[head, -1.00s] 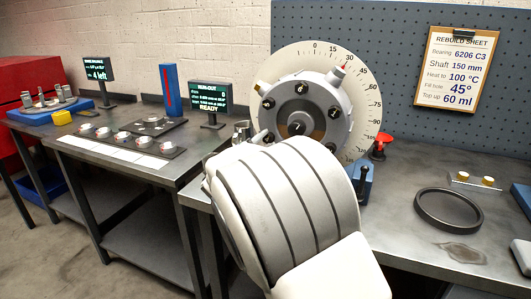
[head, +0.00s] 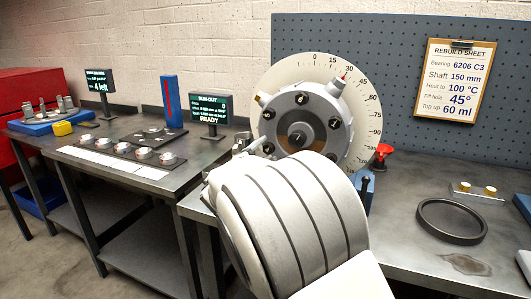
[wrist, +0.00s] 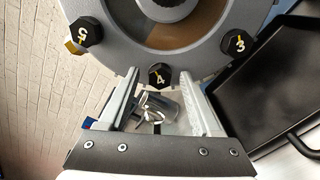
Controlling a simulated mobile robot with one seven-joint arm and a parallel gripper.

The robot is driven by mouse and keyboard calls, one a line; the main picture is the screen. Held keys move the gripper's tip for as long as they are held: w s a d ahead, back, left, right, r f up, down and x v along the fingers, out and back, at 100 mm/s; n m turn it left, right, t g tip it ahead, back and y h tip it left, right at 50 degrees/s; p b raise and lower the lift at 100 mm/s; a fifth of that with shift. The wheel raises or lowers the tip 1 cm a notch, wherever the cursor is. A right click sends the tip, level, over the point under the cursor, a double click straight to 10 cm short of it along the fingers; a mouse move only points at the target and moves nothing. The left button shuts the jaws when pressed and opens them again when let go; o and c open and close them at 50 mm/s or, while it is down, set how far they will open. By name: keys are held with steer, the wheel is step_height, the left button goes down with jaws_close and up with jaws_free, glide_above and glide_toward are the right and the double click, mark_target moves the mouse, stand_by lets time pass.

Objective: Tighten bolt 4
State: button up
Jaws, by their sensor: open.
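The grey rotor (head: 325,105) stands in front of a round degree dial, with dark numbered bolts around its face. In the wrist view, bolt 4 (wrist: 159,76) is a black hex head at the rotor's (wrist: 205,54) lower rim. My gripper (wrist: 159,82) is open, its two jaws on either side of bolt 4, with gaps between jaws and bolt. Bolt 5 (wrist: 87,32) is up to the left and bolt 3 (wrist: 237,42) to the right. A shiny metal piece (wrist: 163,104) shows between the jaws below bolt 4. In the head view my arm hides the rotor's lower part.
The run-out display (head: 208,108) reads READY. A dark tray (wrist: 285,80) lies right of the rotor in the wrist view. Several metal cups stand on the left bench.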

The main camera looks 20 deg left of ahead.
steer(key=s+a+p, duration=0.1)
steer(key=s, duration=1.6)
steer(key=shift+s+a+p, duration=0.15)
steer(key=shift+s+p, duration=0.05)
steer(key=shift+p, duration=0.15)
